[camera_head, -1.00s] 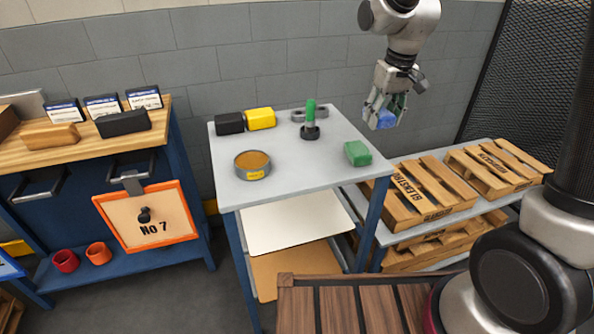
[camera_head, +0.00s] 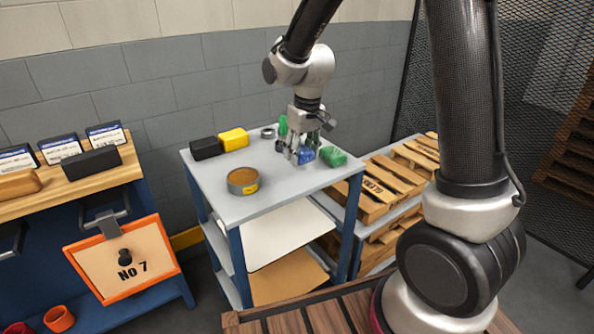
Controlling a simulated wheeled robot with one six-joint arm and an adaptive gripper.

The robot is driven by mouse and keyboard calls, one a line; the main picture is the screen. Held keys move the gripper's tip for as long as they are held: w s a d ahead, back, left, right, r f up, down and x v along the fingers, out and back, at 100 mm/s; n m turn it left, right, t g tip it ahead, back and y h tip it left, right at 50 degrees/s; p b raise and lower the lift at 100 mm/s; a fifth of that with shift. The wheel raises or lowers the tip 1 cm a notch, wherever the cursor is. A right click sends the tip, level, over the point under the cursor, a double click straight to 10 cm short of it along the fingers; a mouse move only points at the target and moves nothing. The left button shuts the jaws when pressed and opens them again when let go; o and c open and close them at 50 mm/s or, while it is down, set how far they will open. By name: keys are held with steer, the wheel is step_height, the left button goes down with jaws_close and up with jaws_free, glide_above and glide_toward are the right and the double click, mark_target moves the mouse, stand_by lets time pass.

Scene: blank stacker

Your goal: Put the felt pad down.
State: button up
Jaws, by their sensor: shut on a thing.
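The felt pad (camera_head: 308,156) looks like a small blue block. My gripper (camera_head: 302,154) is shut on it, and the fingers hide part of it. The pad is low over the right part of the grey table top (camera_head: 290,187), just left of a green block (camera_head: 333,156). I cannot tell whether it touches the table or the green block.
A round tin (camera_head: 243,181), a black block (camera_head: 206,148) and a yellow block (camera_head: 234,139) stand on the table. A green-handled tool (camera_head: 283,126) and a grey metal part (camera_head: 268,132) are behind my gripper. The front of the table top is clear. Pallets (camera_head: 385,180) lie at right.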

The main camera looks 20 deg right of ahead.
mark_target(301, 176)
steer(key=shift+f, duration=2.55)
steer(key=shift+f, duration=0.15)
steer(key=o, duration=1)
steer(key=shift+o, duration=0.2)
